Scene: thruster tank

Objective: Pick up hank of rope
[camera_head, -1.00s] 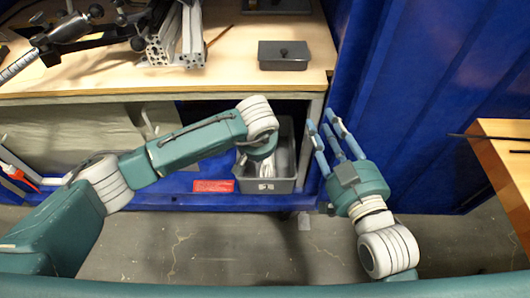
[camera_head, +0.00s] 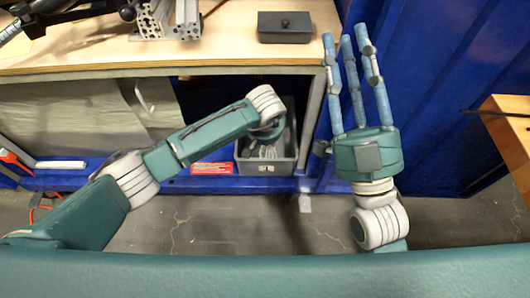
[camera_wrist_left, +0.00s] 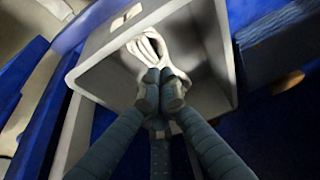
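The hank of rope (camera_wrist_left: 150,46) is pale, looped strands inside a grey bin (camera_wrist_left: 205,75) in the left wrist view. In the head view part of it shows in the bin (camera_head: 266,168) on the low shelf under the workbench. My left gripper (camera_wrist_left: 160,82) reaches into the bin. Its fingertips are drawn together at the near end of the rope and appear to pinch it; the exact contact is partly hidden.
The wooden workbench (camera_head: 240,55) stands above the bin, holding a small dark lidded box (camera_head: 284,28) and metal profiles (camera_head: 166,22). A red label (camera_head: 212,168) lies left of the bin. A blue wall (camera_head: 440,90) and a wooden table (camera_head: 512,135) are at the right.

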